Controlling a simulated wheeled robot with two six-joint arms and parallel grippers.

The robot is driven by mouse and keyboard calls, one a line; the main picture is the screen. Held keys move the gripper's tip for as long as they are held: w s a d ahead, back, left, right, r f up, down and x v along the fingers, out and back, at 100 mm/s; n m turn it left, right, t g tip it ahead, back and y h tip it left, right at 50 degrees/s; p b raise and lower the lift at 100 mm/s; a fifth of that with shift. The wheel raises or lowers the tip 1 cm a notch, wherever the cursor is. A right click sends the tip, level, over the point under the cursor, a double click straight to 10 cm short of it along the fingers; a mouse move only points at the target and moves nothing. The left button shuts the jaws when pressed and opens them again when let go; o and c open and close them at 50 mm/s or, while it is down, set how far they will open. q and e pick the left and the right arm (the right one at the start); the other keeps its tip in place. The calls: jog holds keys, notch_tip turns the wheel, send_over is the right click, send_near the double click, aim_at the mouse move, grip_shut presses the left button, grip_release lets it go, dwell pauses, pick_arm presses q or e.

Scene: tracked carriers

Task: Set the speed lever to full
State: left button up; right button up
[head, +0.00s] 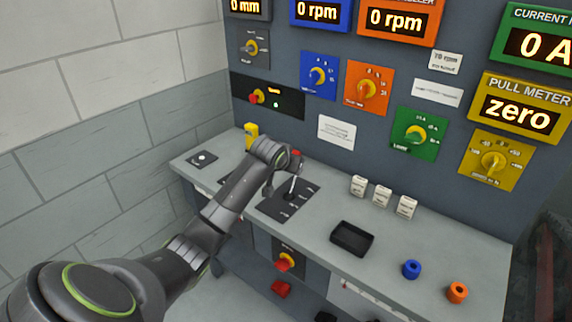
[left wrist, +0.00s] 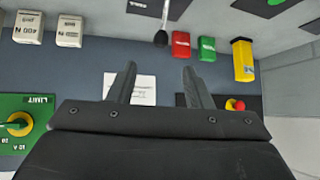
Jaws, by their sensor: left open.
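The lever (head: 292,187) is a thin pale rod on a dark plate (head: 276,208) with white markings, on the grey bench. In the head view its top is close to my left gripper (head: 279,170), whose fingers are small and partly hidden by the wrist. In the left wrist view the picture is upside down; the lever (left wrist: 163,20) shows at the top edge with a black ball end, beyond the fingers. My left gripper (left wrist: 158,85) is open, with nothing between its fingers. I cannot read the lever's markings. My right gripper is not in view.
Red (left wrist: 181,45) and green (left wrist: 207,48) blocks and a yellow one (left wrist: 243,60) stand behind the lever. The dial panel rises behind.

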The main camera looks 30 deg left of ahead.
pick_arm(q)
jog(key=shift+v, duration=1.35)
jog(key=s+d+f+m+g, duration=0.1)
jog(key=s+d+f+g, duration=0.15)
jog(key=s+f, duration=0.7)
jog(key=s+d+f+g, duration=0.1)
jog(key=s+d+f, duration=0.1)
jog(key=s, duration=0.9)
jog(key=s+d+f+g, duration=0.1)
jog(key=s+d+f, duration=0.2)
jog(key=s, duration=0.8)
jog(key=s+d+f+g, duration=0.1)
jog(key=s+d+f, duration=0.1)
jog(key=s, duration=0.9)
notch_tip(320, 180, down, 25)
jog(key=a+g, duration=0.1)
jog(key=a, duration=0.1)
jog(key=s+d+f+g+h, duration=0.1)
jog(key=s+f, duration=1.3)
jog(key=f, duration=0.1)
jog(key=shift+s+d+f, duration=0.25)
jog(key=shift+d, duration=0.1)
